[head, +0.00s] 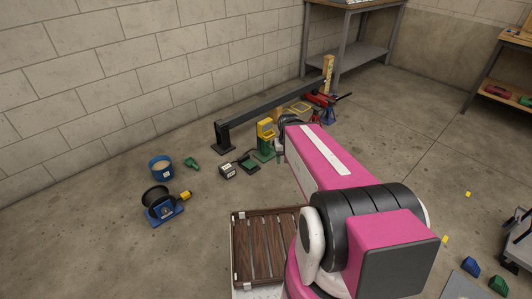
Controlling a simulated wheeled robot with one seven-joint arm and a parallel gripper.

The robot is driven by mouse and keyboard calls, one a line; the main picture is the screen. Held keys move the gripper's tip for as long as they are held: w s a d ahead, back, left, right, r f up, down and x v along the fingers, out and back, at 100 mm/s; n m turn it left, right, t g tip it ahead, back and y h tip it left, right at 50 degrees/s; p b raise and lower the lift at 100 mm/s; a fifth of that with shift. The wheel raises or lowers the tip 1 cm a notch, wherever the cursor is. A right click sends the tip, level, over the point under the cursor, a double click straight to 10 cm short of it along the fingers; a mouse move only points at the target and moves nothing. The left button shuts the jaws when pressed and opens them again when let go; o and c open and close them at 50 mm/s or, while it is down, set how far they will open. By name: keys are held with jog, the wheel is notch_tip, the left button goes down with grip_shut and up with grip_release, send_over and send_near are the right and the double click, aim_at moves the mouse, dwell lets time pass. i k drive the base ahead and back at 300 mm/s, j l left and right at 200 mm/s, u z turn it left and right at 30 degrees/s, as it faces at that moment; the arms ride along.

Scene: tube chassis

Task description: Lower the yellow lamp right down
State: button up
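The yellow lamp (266,129) appears to be the boxy yellow piece on top of a small green stand (264,153), upright on the concrete floor just left of my arm's far end. It is small in the picture, so I cannot tell how it joins the stand. My pink arm reaches away from the camera toward that spot and covers what lies behind it. My gripper is hidden beyond the arm, so I cannot see its fingers or whether they touch the lamp.
A dark beam (270,112) runs low behind the lamp. Red and blue gear (327,112) lies right of it. A cable reel (160,205), a blue tub (160,167) and a grey box (228,171) stand left. A slatted wooden pallet (265,245) is nearest.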

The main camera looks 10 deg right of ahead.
aim_at(264, 127)
jog(key=i+l, duration=0.2)
jog(key=i, duration=0.3)
jog(key=i+l+u, duration=0.1)
jog(key=i, duration=0.35)
jog(key=i+l, duration=0.3)
jog(key=i, duration=0.2)
jog(key=u, duration=0.05)
